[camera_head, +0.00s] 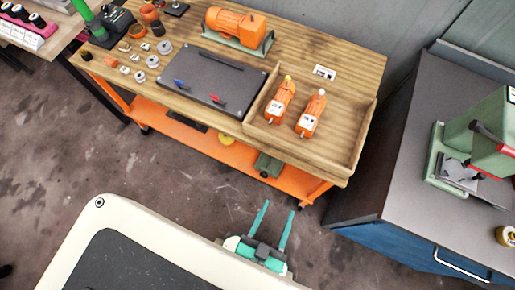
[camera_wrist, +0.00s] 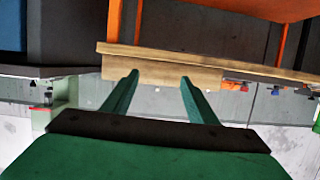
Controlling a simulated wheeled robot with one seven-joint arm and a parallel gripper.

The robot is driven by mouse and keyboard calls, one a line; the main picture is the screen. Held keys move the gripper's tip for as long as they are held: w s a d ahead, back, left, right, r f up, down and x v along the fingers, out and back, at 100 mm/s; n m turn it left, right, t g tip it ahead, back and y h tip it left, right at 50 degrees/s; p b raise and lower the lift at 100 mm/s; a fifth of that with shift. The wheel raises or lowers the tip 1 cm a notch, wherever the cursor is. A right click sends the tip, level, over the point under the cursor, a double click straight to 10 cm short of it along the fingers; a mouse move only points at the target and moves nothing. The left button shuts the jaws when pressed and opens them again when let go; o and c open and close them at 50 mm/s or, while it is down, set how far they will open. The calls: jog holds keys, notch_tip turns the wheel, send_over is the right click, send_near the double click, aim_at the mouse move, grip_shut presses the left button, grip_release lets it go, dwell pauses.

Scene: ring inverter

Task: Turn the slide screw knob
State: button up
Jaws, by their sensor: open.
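My gripper (camera_head: 278,208) is open and empty, its two teal fingers spread apart above the floor in front of the wooden workbench (camera_head: 330,63). The wrist view also shows my gripper (camera_wrist: 159,76), with the bench edge (camera_wrist: 150,72) beyond the fingertips. I cannot single out the slide screw knob for certain. A green machine (camera_head: 470,150) with a red-ended handle (camera_head: 487,132) stands on the grey cabinet top at the right. A dark device with a green handle (camera_head: 88,15) stands at the bench's far left. Neither is near my gripper.
On the bench are an orange motor (camera_head: 235,25), a dark board (camera_head: 213,80) with blue and red tools, several rings, and two orange units (camera_head: 280,102) (camera_head: 311,115) in a wooden tray. The blue cabinet (camera_head: 385,235) bounds the right. Floor (camera_head: 180,170) before the bench is clear.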

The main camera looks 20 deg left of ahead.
jog(key=w+a+f+g+y, duration=0.1)
jog(key=w+f+g, duration=0.15)
jog(key=f, duration=0.65)
jog(key=w+a+f+g, duration=0.1)
jog(key=w+f, duration=0.2)
jog(key=f, duration=0.5)
jog(key=w+a+f+g+y, duration=0.1)
jog(key=w+a+f+g, duration=0.15)
jog(key=f, duration=0.65)
jog(key=g, duration=0.4)
send_near(263, 176)
jog(key=shift+m+y, duration=0.3)
jog(key=shift+m, duration=0.1)
jog(key=x, duration=0.6)
jog(key=d+x, duration=0.1)
jog(key=x, duration=0.3)
jog(key=shift+s+f, duration=0.1)
jog(key=shift+s, duration=0.05)
jog(key=shift+c, duration=0.7)
jog(key=c, duration=0.9)
jog(key=shift+a, duration=0.2)
